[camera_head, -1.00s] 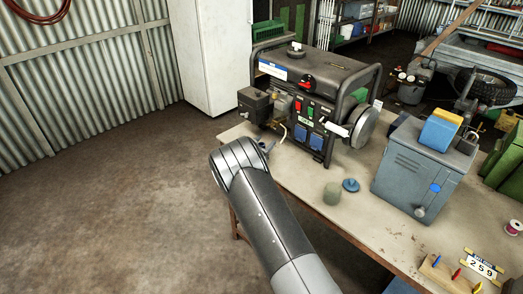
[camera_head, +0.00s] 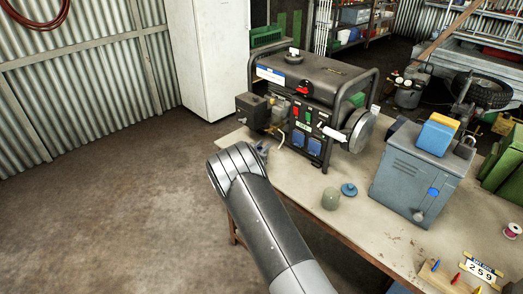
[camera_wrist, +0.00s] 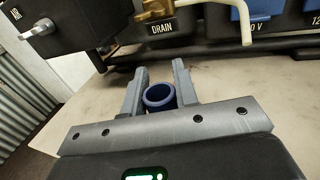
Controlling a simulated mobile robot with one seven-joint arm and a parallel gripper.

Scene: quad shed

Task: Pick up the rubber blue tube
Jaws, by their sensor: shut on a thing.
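The rubber blue tube (camera_wrist: 159,97) shows in the wrist view as a short dark blue ring with an open round end. It sits between the two grey fingers of my gripper (camera_wrist: 159,76), which are shut on it. The tube is in front of the generator and over the pale bench top; whether it still touches the bench is hard to tell. In the head view my arm hides most of the gripper, and only a small part shows near the bench's left end (camera_head: 262,147).
A generator (camera_head: 312,100) stands close beyond my gripper, with a drain spout (camera_wrist: 240,20) low on its front. A greenish jar (camera_head: 331,199), a blue lid (camera_head: 349,189) and a grey metal box (camera_head: 415,175) stand to the right on the workbench (camera_head: 350,222).

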